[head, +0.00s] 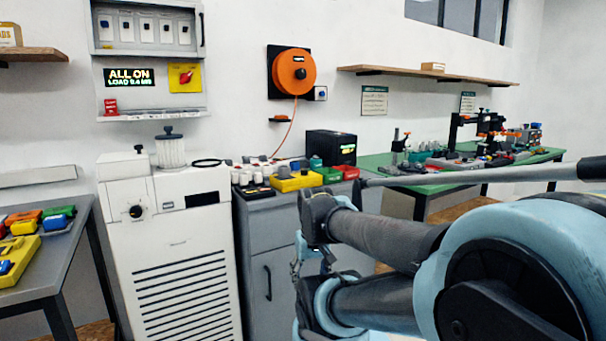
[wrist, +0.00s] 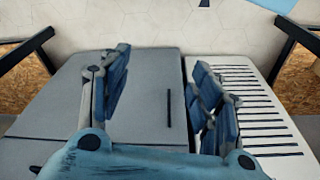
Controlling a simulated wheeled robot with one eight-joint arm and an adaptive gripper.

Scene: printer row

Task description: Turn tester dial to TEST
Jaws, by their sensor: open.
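I cannot tell for sure which thing is the tester. Another yellow device (head: 14,262) with a blue part lies on the left bench, cut off by the picture edge. No dial marked TEST can be read. My gripper (wrist: 161,60) is open and empty in the wrist view, its blue fingers spread apart. It faces the grey cabinet front (wrist: 160,95) and the slatted white cabinet, with no dial between the fingers.
The white cabinet (head: 175,245) has a black knob (head: 136,211). A red knob (head: 185,77) on a yellow plate is on the wall panel. A black box (head: 330,147) stands behind small items. A green bench (head: 430,187) is at right. My arm covers the lower right.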

